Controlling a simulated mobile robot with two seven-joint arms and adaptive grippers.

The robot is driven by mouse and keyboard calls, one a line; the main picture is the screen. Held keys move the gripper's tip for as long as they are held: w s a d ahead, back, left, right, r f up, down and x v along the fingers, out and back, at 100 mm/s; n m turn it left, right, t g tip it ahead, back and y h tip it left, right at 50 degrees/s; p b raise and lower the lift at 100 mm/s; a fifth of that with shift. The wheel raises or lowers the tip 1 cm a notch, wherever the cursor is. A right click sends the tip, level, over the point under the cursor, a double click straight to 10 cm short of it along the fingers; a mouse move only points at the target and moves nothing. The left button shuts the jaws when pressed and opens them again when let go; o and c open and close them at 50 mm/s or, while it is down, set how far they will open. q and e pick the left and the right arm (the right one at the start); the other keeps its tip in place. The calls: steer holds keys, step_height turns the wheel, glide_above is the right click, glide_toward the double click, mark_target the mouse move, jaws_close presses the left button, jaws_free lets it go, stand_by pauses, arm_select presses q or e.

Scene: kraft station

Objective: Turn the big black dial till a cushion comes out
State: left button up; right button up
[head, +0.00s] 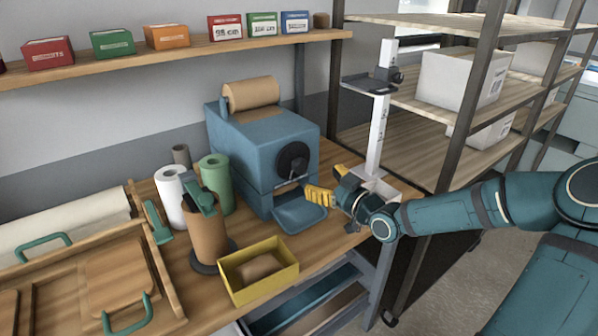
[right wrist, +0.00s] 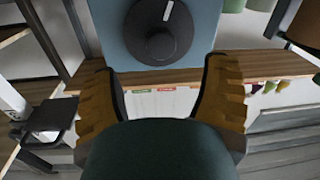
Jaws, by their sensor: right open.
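The big black dial (head: 293,160) is on the front of a blue machine (head: 236,143) that carries a brown paper roll on top. In the right wrist view the dial (right wrist: 157,31) has a white mark near its top and a raised hub. My right gripper (head: 306,193) has yellow fingers and is in front of the machine, below and to the right of the dial. In the right wrist view its fingers (right wrist: 160,92) are wide apart and empty, with the dial ahead between them, not touched. A blue chute (head: 300,213) under the dial looks empty. My left gripper is not in view.
A yellow bin (head: 258,271) holding a brown paper piece stands in front. A brown roll on a stand (head: 207,232) and white and green rolls stand left of the machine. A white post (head: 378,135) with a small black platform rises behind my right gripper.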

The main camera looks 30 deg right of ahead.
mark_target(303, 168)
steer(key=w, duration=0.2)
steer(key=w+a+b, duration=0.1)
steer(key=w, duration=0.2)
steer(key=w+b, duration=0.1)
steer(key=w, duration=0.2)
steer(key=shift+w+a, duration=0.25)
steer(key=c, duration=1.2)
